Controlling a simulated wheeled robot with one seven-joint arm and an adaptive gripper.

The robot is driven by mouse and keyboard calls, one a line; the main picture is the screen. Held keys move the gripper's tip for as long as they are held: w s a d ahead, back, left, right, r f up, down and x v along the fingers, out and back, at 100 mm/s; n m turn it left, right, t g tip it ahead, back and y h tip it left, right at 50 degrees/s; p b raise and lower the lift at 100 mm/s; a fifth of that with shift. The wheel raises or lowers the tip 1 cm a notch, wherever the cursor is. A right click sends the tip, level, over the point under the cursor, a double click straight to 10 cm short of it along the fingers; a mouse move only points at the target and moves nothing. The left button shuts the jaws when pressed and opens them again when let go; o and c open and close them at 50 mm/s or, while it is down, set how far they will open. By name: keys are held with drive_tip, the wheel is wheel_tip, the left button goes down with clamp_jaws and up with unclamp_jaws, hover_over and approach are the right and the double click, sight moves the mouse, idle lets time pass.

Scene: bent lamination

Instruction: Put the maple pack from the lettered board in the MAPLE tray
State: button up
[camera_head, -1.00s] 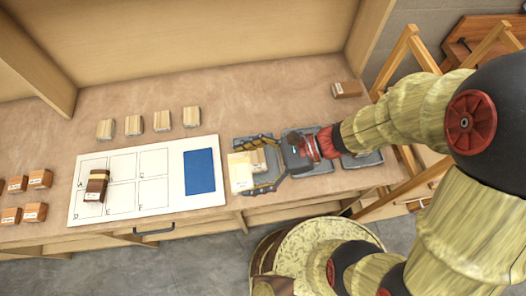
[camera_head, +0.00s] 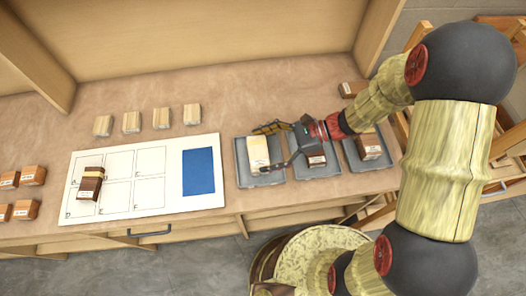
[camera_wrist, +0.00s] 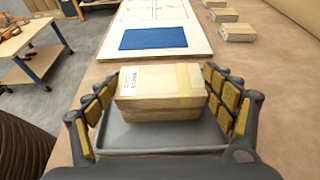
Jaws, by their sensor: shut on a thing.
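The maple pack (camera_wrist: 160,88), a pale wood block with a white label and a yellowish band, is between the fingers of my gripper (camera_wrist: 160,105), which is shut on it. In the head view the pack (camera_head: 258,150) is over the left grey tray (camera_head: 243,180), within its rim. A second pale layer shows just under it in the wrist view; I cannot tell whether it is a separate block. The tray's lettering is not readable. The white lettered board (camera_head: 120,209) lies left of the tray, with a dark brown banded pack (camera_head: 90,183) on its left cells.
A middle tray (camera_head: 322,172) and a right tray (camera_head: 376,163) each hold a brown block. A blue patch (camera_head: 199,172) is on the board's right end. Several pale blocks (camera_head: 162,118) stand behind the board; several reddish-brown blocks (camera_head: 32,175) are at far left.

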drive_tip(key=shift+f, duration=0.45)
drive_tip(key=shift+f, duration=0.1)
drive_tip(key=o, duration=1.2)
drive_tip(key=shift+c, duration=0.2)
drive_tip(key=p+v, duration=0.3)
drive_tip(key=v, duration=0.9)
drive_tip(key=s+d+r+n+t+h, duration=0.4)
drive_tip(key=s+d+r+n+h, duration=0.1)
drive_tip(key=r, duration=0.5)
drive_tip(key=s+d+r+n+t+h, duration=0.4)
drive_tip(key=d+r+n+h, duration=0.3)
drive_tip(key=r+n, duration=0.3)
drive_tip(key=shift+s+r+t+h, duration=0.4)
drive_tip(key=shift+s+r+h, duration=0.05)
drive_tip(key=shift+s+h, duration=0.1)
